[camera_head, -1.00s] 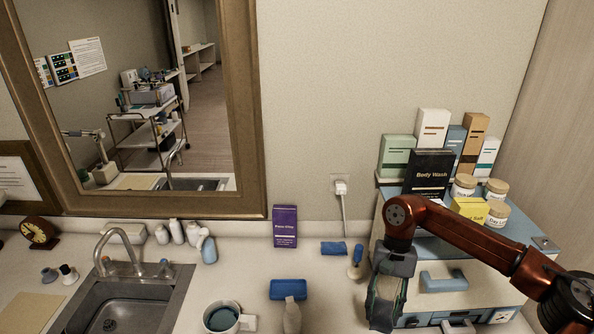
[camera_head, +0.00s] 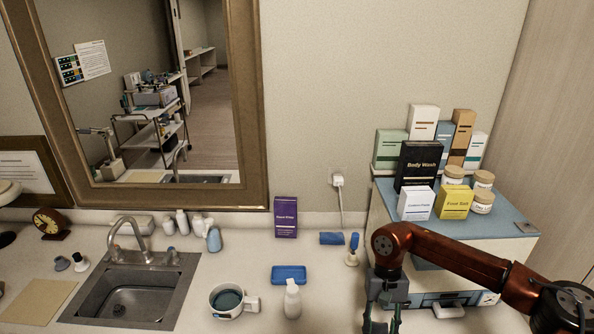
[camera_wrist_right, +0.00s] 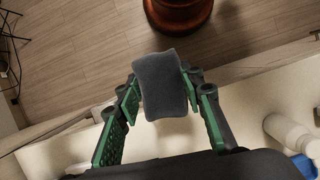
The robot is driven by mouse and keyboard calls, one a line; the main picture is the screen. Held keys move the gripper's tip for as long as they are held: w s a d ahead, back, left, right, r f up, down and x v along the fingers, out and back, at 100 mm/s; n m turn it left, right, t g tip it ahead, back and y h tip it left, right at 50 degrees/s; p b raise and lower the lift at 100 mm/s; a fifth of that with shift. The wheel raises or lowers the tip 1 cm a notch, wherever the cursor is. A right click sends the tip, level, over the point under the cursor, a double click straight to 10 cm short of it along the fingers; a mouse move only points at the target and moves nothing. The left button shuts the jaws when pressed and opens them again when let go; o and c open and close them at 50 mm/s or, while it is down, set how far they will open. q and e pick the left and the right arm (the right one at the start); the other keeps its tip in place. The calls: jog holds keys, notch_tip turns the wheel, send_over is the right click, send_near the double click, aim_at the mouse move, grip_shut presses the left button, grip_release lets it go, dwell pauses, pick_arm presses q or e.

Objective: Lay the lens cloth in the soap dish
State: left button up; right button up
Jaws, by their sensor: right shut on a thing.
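My right gripper (camera_wrist_right: 161,80) is shut on a dark grey, pillow-shaped cloth (camera_wrist_right: 158,92), which I take for the lens cloth. Its green fingers press it from both sides. In the head view the right gripper (camera_head: 387,308) points down over the counter's front right, and the cloth cannot be made out there. A shallow blue tray (camera_head: 289,270), which looks like the soap dish, lies on the counter to the gripper's left, apart from it. A blue edge, probably this tray, shows in the right wrist view (camera_wrist_right: 304,166). My left gripper is out of view.
A white bottle (camera_head: 292,300) stands just in front of the blue tray, with a mug (camera_head: 226,301) to its left. A folded blue cloth (camera_head: 332,238) and a blue-handled brush (camera_head: 353,250) lie behind. A box-laden cabinet (camera_head: 515,232) stands right; the sink (camera_head: 130,295) is left.

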jog(key=s+f+n, duration=0.1)
jog(key=s+f, duration=0.4)
jog(key=f, duration=0.3)
jog(key=shift+s+f, duration=0.15)
